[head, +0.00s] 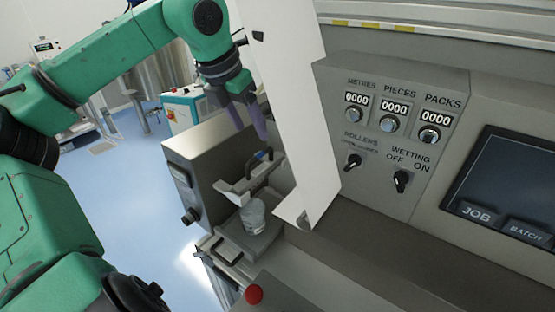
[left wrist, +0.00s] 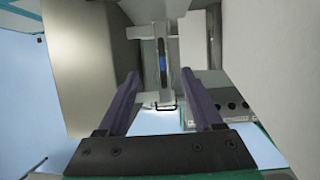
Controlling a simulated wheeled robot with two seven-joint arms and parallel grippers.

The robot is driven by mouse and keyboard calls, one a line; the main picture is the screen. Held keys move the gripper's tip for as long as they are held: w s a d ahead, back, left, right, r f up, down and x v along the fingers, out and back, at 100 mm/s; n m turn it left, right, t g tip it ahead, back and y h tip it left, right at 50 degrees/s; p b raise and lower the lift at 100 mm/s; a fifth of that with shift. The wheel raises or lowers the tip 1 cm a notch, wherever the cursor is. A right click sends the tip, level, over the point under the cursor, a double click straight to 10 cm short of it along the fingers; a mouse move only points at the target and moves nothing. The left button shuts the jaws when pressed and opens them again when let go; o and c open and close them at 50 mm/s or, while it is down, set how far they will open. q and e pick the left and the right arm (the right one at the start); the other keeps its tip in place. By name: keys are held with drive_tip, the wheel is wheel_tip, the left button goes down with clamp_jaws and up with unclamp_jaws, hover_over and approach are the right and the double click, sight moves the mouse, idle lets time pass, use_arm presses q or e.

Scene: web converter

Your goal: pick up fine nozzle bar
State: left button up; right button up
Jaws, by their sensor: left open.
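A pale grey bar with a dark handle and a blue grip (head: 259,156), which looks like the fine nozzle bar, sits on the machine below the white panel. In the left wrist view the bar (left wrist: 163,62) lies between my fingers in the picture, beyond their tips. My left gripper (head: 247,122) is open and empty, with its purple fingers above the bar and apart from it. In the left wrist view the fingers of the gripper (left wrist: 160,76) are spread wide. My right gripper is not in view.
A tall white panel (head: 290,90) stands close right of my left gripper. A grey metal box (head: 205,165) is to the left. A clear cup (head: 253,216) stands below the bar. The control panel (head: 385,130) is to the right. A red button (head: 253,294) is at the bottom.

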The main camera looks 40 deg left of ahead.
sight(260, 158)
use_arm(q)
drive_tip(key=f+p, duration=0.1)
drive_tip(key=f, duration=0.1)
drive_tip(key=f+p, duration=0.1)
drive_tip(key=f, duration=0.2)
drive_tip(key=shift+s, duration=0.2)
drive_tip(key=p+x, duration=0.1)
drive_tip(key=x, duration=0.2)
drive_tip(key=w+p+x, duration=0.1)
drive_tip(key=p+x, duration=0.1)
drive_tip(key=x, duration=0.2)
drive_tip(key=shift+d, duration=0.2)
drive_tip(key=shift+w+f, duration=0.2)
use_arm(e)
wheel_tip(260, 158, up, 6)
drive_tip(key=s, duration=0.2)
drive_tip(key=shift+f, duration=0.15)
use_arm(q)
drive_tip(key=c, duration=1)
clamp_jaws()
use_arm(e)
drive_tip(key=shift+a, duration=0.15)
use_arm(q)
drive_tip(key=shift+r, duration=0.1)
